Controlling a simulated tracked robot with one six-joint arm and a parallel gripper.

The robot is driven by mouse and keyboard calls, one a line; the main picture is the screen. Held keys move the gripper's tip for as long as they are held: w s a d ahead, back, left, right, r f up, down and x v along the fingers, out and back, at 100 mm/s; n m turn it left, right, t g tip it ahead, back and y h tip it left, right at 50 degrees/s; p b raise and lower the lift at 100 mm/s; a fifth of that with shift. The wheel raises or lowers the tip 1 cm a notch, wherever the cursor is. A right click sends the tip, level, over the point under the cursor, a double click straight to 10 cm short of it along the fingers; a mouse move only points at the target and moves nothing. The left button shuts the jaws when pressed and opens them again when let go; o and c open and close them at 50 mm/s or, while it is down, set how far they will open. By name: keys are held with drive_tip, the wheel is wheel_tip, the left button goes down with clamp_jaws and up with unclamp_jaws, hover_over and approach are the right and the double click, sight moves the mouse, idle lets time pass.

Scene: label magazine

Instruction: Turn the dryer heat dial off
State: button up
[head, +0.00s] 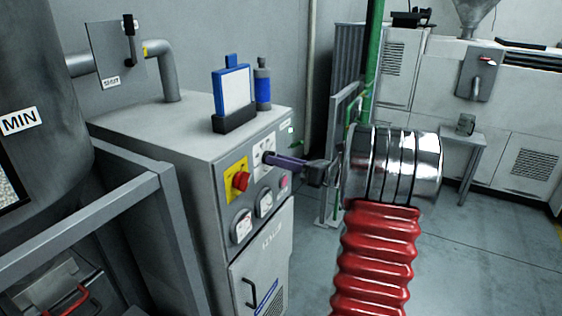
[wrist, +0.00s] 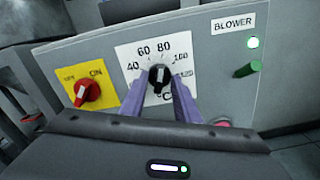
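The dryer heat dial (wrist: 159,78) is a black knob on a white plate marked 40, 60, 80, 100, 120 and °C. A white mark on the knob points roughly upward, between 60 and 80. My gripper (wrist: 160,82) has its two purple fingers at the left and right sides of this knob. Whether the fingertips press on it or leave a small gap I cannot tell. In the head view, my gripper (head: 268,160) reaches the dryer's panel from the right, and its fingers mostly cover the dial (head: 263,150).
Left of the dial is a red switch (wrist: 87,93) on a yellow OFF/ON plate. Right of it are a green knob (wrist: 247,69) and a lit blower lamp (wrist: 253,42). Round gauges (head: 243,226) sit below. A blue-framed board (head: 233,90) and bottle (head: 262,85) stand on top.

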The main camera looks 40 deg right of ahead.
drive_tip(key=shift+c, duration=0.2)
clamp_jaws()
